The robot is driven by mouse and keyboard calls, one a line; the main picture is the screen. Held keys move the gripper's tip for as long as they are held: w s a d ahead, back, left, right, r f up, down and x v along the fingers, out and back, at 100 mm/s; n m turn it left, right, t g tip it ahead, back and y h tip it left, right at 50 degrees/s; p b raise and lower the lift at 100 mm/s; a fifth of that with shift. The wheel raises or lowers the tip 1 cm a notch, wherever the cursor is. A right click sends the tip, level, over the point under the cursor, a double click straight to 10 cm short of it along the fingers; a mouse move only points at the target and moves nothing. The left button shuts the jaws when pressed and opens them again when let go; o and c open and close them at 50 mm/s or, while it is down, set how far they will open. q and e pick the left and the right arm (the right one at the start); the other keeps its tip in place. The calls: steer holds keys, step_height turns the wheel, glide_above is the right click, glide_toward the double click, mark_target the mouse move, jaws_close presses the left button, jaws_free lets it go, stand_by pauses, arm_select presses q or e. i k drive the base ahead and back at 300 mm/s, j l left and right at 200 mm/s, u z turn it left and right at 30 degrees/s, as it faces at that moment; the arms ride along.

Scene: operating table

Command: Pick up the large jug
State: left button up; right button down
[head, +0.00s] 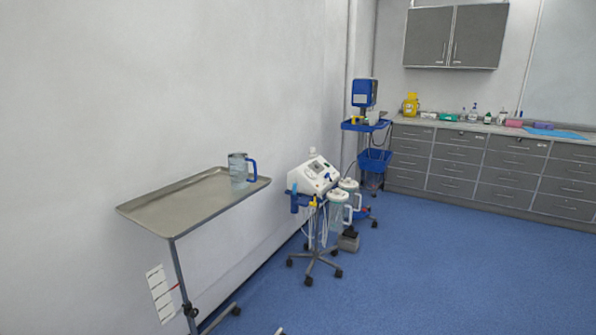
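A clear jug (238,170) with a blue handle on its right side stands upright on a metal tray table (165,208), near the tray's far right end. Two larger pale canisters with handles, one nearer (337,210) and one behind it (350,190), hang on a wheeled device stand to the right. I cannot tell from size alone which of these is the large jug. Neither of my grippers is in view.
The wheeled stand carries a white device (314,174). A blue-shelved cart (366,124) stands behind it. Grey drawer cabinets (480,165) line the back right. A plain wall runs along the left. The blue floor (430,270) is open at the right.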

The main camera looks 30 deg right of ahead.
mark_target(237, 161)
steer(key=z, duration=0.65)
steer(key=u, duration=2.25)
steer(key=z, duration=1.55)
steer(key=i+l, duration=0.15)
steer(key=i+l+u, duration=0.45)
steer(key=l, duration=0.3)
steer(key=i+l+u, duration=0.2)
steer(key=l, duration=0.2)
